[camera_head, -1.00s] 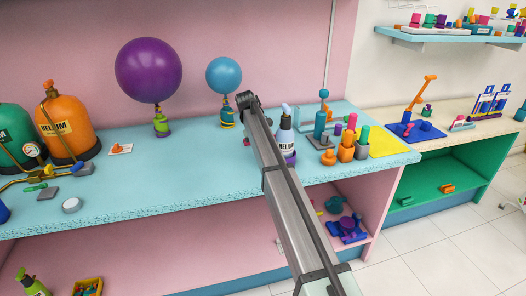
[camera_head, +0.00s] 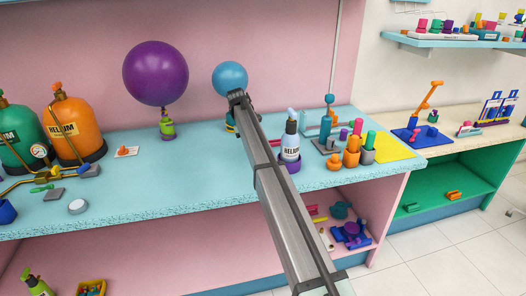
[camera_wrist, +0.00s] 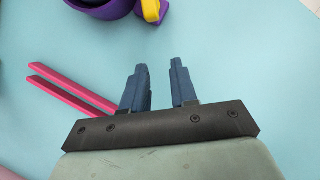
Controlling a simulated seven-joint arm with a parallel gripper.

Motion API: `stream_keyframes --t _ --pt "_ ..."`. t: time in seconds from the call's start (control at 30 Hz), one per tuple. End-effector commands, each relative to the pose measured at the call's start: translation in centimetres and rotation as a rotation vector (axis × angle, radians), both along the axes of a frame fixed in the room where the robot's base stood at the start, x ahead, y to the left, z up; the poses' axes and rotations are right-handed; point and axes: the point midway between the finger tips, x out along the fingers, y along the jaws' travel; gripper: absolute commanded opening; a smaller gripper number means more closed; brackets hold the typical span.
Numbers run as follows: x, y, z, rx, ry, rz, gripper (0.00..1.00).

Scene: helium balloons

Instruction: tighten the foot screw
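In the wrist view, my gripper (camera_wrist: 160,85) has two blue fingers set apart with nothing between them, over the light blue tabletop. A purple round-edged thing (camera_wrist: 98,8) with a yellow piece (camera_wrist: 152,10) shows at the top edge, cut off, beyond the fingertips. I cannot tell whether the yellow piece is the foot screw. Two pink strips (camera_wrist: 70,88) lie left of the fingers. In the head view, my arm hides my gripper and part of the stand under the blue balloon (camera_head: 230,77). A white helium bottle (camera_head: 291,140) stands in a purple base (camera_head: 290,163), right of my arm.
A purple balloon (camera_head: 155,73) stands on a green holder (camera_head: 167,128) at the back. Orange (camera_head: 75,125) and green (camera_head: 20,140) helium tanks are at the left. Small coloured cups stand near a yellow mat (camera_head: 395,147) at the right.

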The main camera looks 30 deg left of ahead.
Motion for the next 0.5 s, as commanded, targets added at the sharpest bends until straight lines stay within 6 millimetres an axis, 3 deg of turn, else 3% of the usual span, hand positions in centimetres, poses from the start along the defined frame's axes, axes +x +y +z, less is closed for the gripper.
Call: stream_keyframes --t 0.03,0.2,0.5 --pt "0.4 1.4 0.0 0.000 0.000 0.001 0.28" --pt "0.6 4.1 0.0 0.001 -0.001 0.001 0.28" --pt "0.6 5.2 0.0 0.002 -0.002 -0.001 0.28"
